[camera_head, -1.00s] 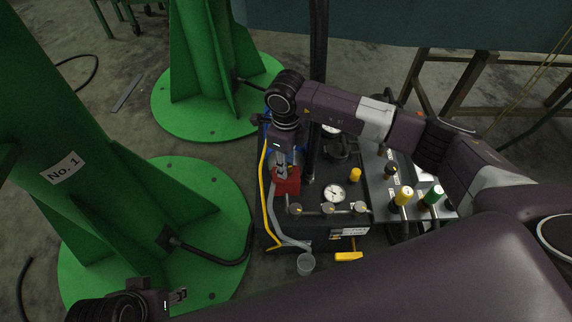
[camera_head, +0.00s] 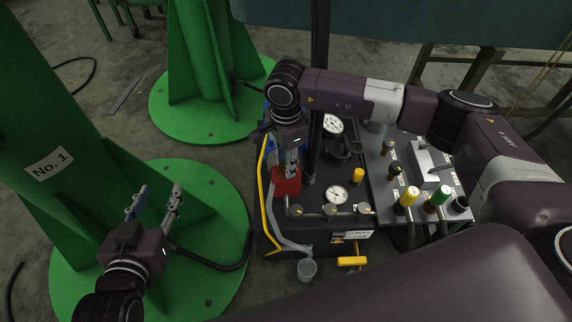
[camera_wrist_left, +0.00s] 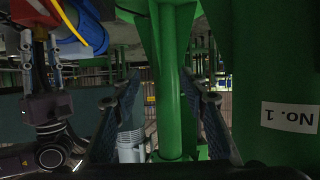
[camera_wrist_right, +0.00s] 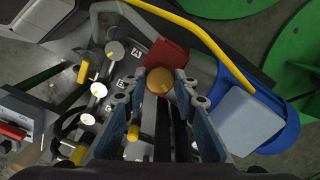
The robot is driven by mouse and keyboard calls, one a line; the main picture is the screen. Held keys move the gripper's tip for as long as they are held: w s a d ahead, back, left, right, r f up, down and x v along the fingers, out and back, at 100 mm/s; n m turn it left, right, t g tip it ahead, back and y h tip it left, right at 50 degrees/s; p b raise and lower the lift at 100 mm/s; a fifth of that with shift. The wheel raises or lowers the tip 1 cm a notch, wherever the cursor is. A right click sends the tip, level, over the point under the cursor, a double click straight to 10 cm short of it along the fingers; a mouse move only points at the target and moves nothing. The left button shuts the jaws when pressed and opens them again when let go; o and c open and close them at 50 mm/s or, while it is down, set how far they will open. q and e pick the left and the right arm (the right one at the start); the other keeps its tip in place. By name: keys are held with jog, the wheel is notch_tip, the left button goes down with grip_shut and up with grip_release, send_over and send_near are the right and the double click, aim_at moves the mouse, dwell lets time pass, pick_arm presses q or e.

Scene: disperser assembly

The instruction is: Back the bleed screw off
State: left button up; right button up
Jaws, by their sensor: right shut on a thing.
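A red block (camera_head: 287,182) sits at the left end of the black unit's top in the head view. It also shows in the right wrist view (camera_wrist_right: 169,53), with a round brass screw head (camera_wrist_right: 160,80) in front of it, which I take as the bleed screw. My right gripper (camera_head: 289,160) points down over the red block. In the right wrist view its fingertips (camera_wrist_right: 160,92) are closed around the brass head. The screw's lower part is hidden. My left gripper (camera_head: 153,200) is open and empty, in front of a green base at the left.
The black unit carries gauges (camera_head: 336,194), knobs and a yellow cap (camera_head: 358,175). A clear cup (camera_head: 306,269) stands on the floor in front. Green stands (camera_head: 70,232) bound the left.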

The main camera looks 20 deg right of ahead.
jog(key=n+b, duration=0.1)
jog(key=n, duration=0.1)
jog(key=shift+n, duration=0.4)
pick_arm(q)
notch_tip(320, 180, up, 8)
jog(key=w+d+t+h, duration=0.1)
jog(key=w+t, duration=0.1)
jog(key=t, duration=0.2)
jog(key=shift+w+d, duration=0.15)
jog(key=shift+d, duration=0.15)
pick_arm(e)
jog(key=shift+s+a+n, duration=0.1)
jog(key=shift+n, duration=0.2)
jog(key=o, duration=1.2)
jog(key=shift+c, duration=0.2)
pick_arm(q)
jog(key=shift+f, duration=0.1)
pick_arm(e)
jog(key=shift+r, duration=0.25)
notch_tip(320, 180, up, 12)
jog(key=shift+f, duration=0.2)
